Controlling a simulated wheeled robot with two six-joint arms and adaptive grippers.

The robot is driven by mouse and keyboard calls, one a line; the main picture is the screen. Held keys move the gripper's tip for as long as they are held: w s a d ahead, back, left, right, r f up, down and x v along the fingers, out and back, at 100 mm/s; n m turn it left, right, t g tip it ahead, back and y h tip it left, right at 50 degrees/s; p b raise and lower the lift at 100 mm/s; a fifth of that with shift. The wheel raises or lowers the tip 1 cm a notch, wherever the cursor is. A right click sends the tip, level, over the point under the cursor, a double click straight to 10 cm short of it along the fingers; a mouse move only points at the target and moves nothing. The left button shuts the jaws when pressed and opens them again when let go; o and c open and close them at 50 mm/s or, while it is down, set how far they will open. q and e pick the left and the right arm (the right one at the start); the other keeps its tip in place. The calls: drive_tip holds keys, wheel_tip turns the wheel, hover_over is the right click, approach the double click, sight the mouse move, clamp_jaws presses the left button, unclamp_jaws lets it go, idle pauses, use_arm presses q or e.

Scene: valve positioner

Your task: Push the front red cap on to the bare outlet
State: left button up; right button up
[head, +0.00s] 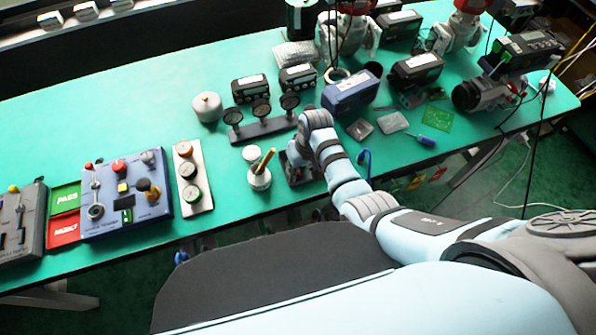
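My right arm comes in from the lower right, and its wrist bends down over the front part of the green bench. My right gripper (300,152) is small, dark and partly hidden by the wrist. It is low over or beside a small dark fixture (296,173), and I cannot tell whether its fingers are open or shut. I cannot make out a loose red cap or a bare outlet near it. A blue positioner box (345,97) stands just behind and right of the wrist. My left gripper is not in view.
A white pot with yellow-handled tools (260,178) stands close left of the gripper. Behind is a black rack with round gauges (262,129). Left are a push-button plate (194,180) and a blue control box (125,200). Red-topped valves (355,30) stand at the back.

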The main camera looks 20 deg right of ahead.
drive_tip(key=shift+s, duration=0.1)
drive_tip(key=shift+c, duration=0.6)
clamp_jaws()
